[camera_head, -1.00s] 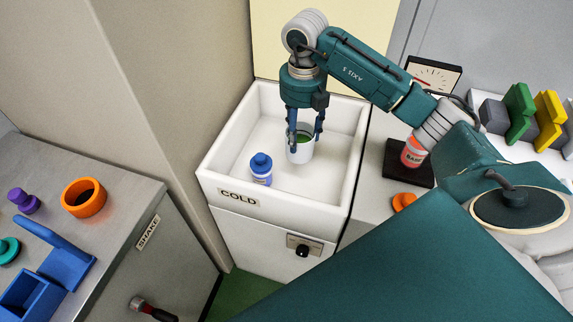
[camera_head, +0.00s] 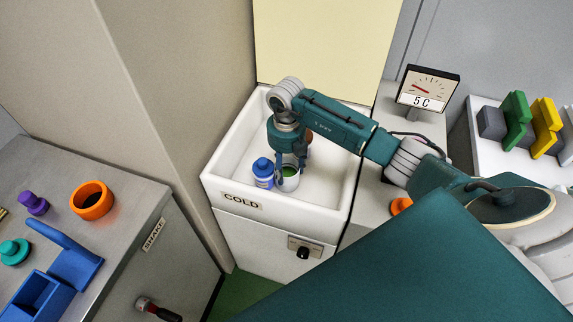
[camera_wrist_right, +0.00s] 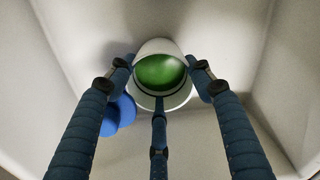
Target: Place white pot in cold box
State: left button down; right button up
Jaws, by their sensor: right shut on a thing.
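The white pot (camera_head: 289,183) with green contents is inside the cold box (camera_head: 222,188), low near its floor. My right gripper (camera_head: 288,172) points down into the box with its fingers shut around the pot. In the right wrist view the fingers of the gripper (camera_wrist_right: 160,85) surround the pot (camera_wrist_right: 160,102), whose green contents show from above. I cannot tell whether the pot's base touches the floor. My left gripper is not in view.
A blue bottle (camera_head: 263,172) stands in the box just left of the pot; it partly shows in the wrist view (camera_wrist_right: 118,115). The box walls surround the gripper. A gauge reading 5 C (camera_head: 428,90) stands at right. The shake bench (camera_head: 140,205) is at left.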

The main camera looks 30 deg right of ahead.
jog(key=shift+d, duration=0.1)
jog(key=shift+f, duration=0.15)
jog(key=o, duration=1.3)
jog(key=shift+o, duration=0.2)
jog(key=shift+r, duration=0.3)
notch_tip(320, 180, up, 12)
jog(key=b, duration=0.1)
jog(key=shift+f, duration=0.15)
